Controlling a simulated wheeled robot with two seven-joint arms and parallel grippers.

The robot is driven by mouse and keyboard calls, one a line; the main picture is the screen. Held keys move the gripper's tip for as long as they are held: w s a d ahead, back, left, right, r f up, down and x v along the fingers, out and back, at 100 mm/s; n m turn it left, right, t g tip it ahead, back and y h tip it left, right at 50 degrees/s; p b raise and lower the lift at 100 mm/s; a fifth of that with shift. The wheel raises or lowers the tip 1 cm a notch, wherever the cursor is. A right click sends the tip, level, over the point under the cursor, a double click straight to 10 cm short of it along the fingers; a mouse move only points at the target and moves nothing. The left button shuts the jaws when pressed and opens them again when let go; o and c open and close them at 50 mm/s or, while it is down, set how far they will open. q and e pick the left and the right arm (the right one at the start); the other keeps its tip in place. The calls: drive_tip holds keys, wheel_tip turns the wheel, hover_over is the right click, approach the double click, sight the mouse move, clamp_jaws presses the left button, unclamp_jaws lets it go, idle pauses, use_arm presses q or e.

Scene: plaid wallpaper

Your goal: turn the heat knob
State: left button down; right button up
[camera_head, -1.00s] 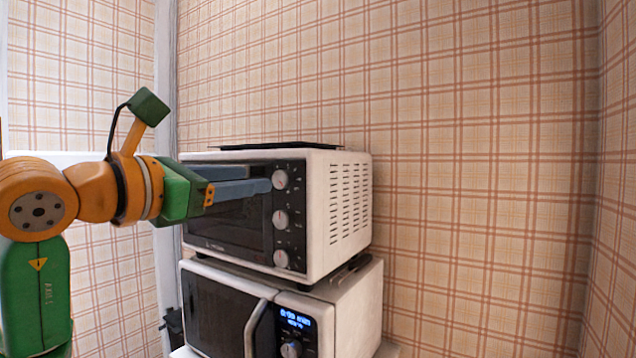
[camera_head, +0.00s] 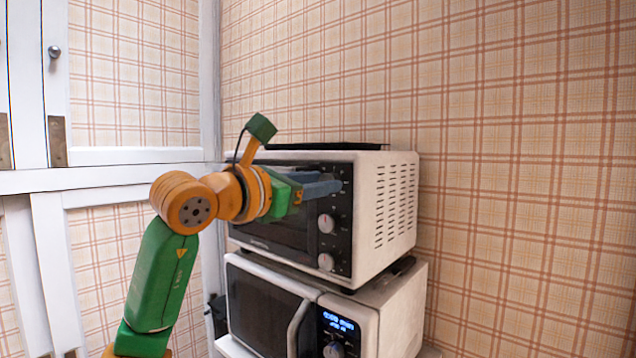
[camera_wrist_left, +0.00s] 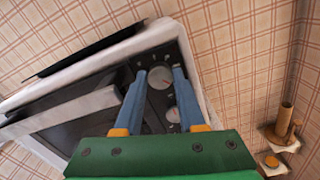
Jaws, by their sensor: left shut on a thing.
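The toaster oven (camera_head: 385,215) is white with a black front panel and a column of knobs at its right side. Its middle knob (camera_head: 326,223) and bottom knob (camera_head: 325,262) show in the head view; the top knob is hidden there behind the fingers. In the left wrist view the top knob (camera_wrist_left: 160,78) sits between the two blue-grey fingertips. My left gripper (camera_head: 335,187) is shut on this knob; it also shows in the left wrist view (camera_wrist_left: 161,76). I cannot read the knob labels. My right gripper is not in view.
The oven stands on a white microwave (camera_head: 395,322) with a lit blue display and a handle. A dark flat tray (camera_head: 325,146) lies on the oven. A white panelled door or cabinet (camera_head: 130,156) is at the left. Plaid wall lies behind and to the right.

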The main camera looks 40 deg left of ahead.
use_arm(q)
drive_tip(key=shift+f+n, duration=0.1)
drive_tip(key=shift+n, duration=0.4)
drive_tip(key=c, duration=0.8)
unclamp_jaws()
drive_tip(key=shift+w, duration=0.1)
drive_tip(key=shift+o, duration=0.2)
drive_tip(key=shift+w, duration=0.1)
drive_tip(key=s+b, duration=0.2)
drive_tip(key=s, duration=0.5)
drive_tip(key=shift+a+b, duration=0.3)
drive_tip(key=shift+a, duration=0.05)
